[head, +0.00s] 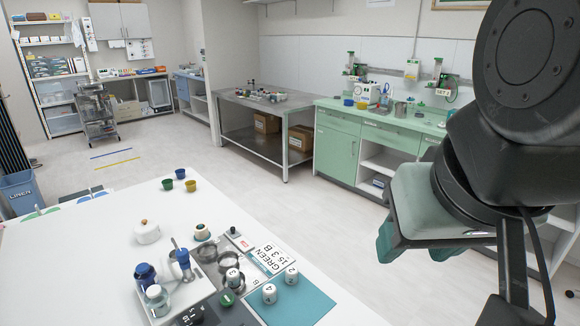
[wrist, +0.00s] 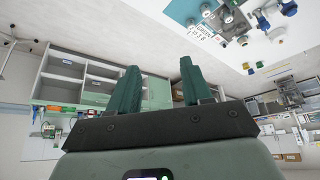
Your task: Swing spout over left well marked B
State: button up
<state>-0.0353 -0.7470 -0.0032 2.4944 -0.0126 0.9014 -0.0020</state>
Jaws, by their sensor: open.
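Small round metal wells (head: 230,262) sit close together in the fixture on the white table, at the lower middle of the head view. A blue upright piece with a grey stem (head: 183,260) stands beside them on the left; I cannot tell whether it is the spout. A letter B shows near the wells on the right, but I cannot tell which well it marks. My gripper (head: 412,246) is at the right, high and well apart from the fixture. In the wrist view its two green fingers (wrist: 160,68) are spread with nothing between them.
A teal mat (head: 303,306) with white numbered pieces lies right of the wells. A card reading GREEN 15 3 B (head: 268,259), blue-lidded jars (head: 157,297), a white lidded pot (head: 147,232) and small coloured cups (head: 180,174) share the table. Its left part is mostly clear.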

jog(key=shift+o, duration=1)
jog(key=shift+w+a, duration=0.15)
jog(key=w+a+f+m+g+y, duration=0.2)
jog(key=w+a+f+g+y, duration=0.15)
jog(key=w+a, duration=0.6)
jog(key=m+g+y, duration=0.5)
jog(key=m+y, duration=0.4)
jog(key=y, duration=0.1)
send_near(187, 253)
jog(key=s+d+r, duration=0.4)
jog(key=s+r, duration=0.3)
jog(key=s, duration=0.1)
jog(key=w+a+f+m+t+y, duration=0.2)
jog(key=w+f+m, duration=0.1)
jog(key=f+m, duration=0.15)
jog(key=w+a+f+m+t+y, duration=0.2)
jog(key=f+m+t+y, duration=0.15)
jog(key=f, duration=0.25)
jog(key=shift+g+h, duration=0.5)
jog(key=a, duration=0.7)
jog(key=w+a, duration=0.1)
jog(key=a, duration=0.2)
jog(key=shift+w+a+f, duration=0.1)
jog(key=shift+a, duration=0.25)
